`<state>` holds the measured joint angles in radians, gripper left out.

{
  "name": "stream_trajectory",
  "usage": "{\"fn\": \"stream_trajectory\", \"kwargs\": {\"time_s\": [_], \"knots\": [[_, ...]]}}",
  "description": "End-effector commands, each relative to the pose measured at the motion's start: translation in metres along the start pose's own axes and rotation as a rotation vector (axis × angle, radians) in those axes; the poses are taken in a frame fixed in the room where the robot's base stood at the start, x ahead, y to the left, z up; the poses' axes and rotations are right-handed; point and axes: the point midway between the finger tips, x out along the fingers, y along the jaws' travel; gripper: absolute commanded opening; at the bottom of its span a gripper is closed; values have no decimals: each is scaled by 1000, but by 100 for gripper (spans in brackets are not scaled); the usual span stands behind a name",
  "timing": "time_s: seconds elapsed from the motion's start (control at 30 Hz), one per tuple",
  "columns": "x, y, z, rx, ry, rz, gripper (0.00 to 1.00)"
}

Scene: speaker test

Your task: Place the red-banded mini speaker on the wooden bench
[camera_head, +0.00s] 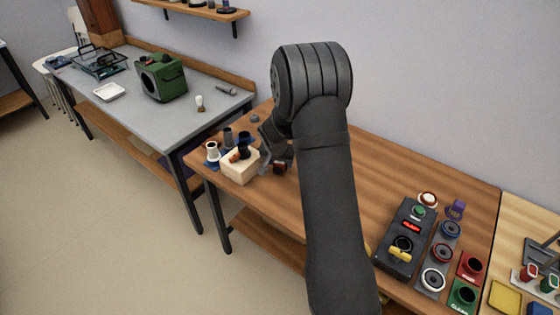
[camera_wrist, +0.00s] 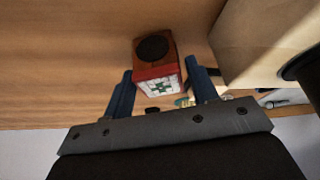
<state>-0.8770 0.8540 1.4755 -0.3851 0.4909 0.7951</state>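The mini speaker (camera_wrist: 157,72) shows in the wrist view with a brown body, a round black cone, a red band and a pale face with a green mark. It is between the blue fingers of my gripper (camera_wrist: 160,82), with what look like slim gaps at its sides. In the head view my gripper (camera_head: 276,152) is low over the brown wooden bench (camera_head: 345,200), and the speaker is a small dark red shape (camera_head: 280,168) at the fingertips. Whether its underside touches the bench is hard to see.
A pale wooden block (camera_head: 240,168) with small items stands close beside my gripper; it also shows in the wrist view (camera_wrist: 255,45). A dark control box (camera_head: 405,238) and several small devices fill the bench's right end. The grey table (camera_head: 185,105) is at left.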

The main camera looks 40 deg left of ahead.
Motion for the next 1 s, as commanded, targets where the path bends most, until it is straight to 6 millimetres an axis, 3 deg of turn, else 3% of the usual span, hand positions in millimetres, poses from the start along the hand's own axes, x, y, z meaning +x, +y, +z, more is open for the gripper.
{"fn": "stream_trajectory", "kwargs": {"time_s": [0.33,0.47,1.0], "knots": [[-2,0,-1,0,1,0,61],[-11,0,-2,0,2,-1,61],[-106,0,-2,0,2,-2,61]]}}
